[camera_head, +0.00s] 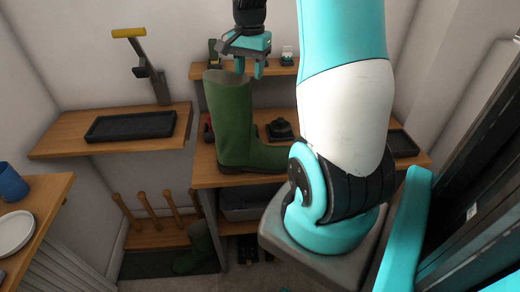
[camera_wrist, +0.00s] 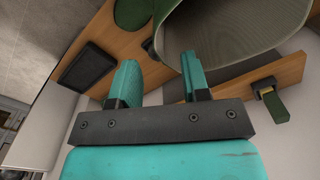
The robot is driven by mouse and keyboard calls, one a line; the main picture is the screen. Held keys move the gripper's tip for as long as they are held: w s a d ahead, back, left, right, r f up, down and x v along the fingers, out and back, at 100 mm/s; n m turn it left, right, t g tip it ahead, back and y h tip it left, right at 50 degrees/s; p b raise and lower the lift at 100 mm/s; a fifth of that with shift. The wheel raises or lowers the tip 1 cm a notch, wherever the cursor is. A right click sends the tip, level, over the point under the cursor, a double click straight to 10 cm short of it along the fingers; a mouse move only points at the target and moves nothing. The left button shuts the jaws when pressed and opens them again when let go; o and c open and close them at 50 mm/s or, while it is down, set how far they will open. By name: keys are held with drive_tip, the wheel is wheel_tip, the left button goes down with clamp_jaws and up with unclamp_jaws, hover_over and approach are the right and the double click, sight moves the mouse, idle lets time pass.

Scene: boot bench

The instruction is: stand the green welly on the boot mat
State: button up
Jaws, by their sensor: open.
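A tall green welly (camera_head: 235,125) stands upright on the middle wooden bench, its toe pointing right and partly hidden by my arm. My gripper (camera_head: 253,68) is open and empty at the welly's top, by the right side of its rim. In the wrist view my open gripper (camera_wrist: 160,82) has the welly's wide opening (camera_wrist: 235,30) just beyond the fingertips; I cannot tell whether they touch. A second green boot (camera_head: 201,240) stands low down on a dark floor mat (camera_head: 140,265). A black tray (camera_head: 130,126) lies on the left wooden shelf; I cannot tell which is the boot mat.
A yellow-handled device (camera_head: 150,70) stands at the back of the left shelf. Small dark items (camera_head: 280,128) sit right of the welly. A small shelf (camera_head: 205,71) holds little objects behind the gripper. A blue cup (camera_head: 11,183) and white plate (camera_head: 14,232) are at far left.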

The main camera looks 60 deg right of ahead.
sight(250, 85)
wheel_tip(250, 85, down, 5)
drive_tip(key=shift+p, duration=1.1)
drive_tip(key=shift+w, duration=0.1)
clamp_jaws()
idle(0.4)
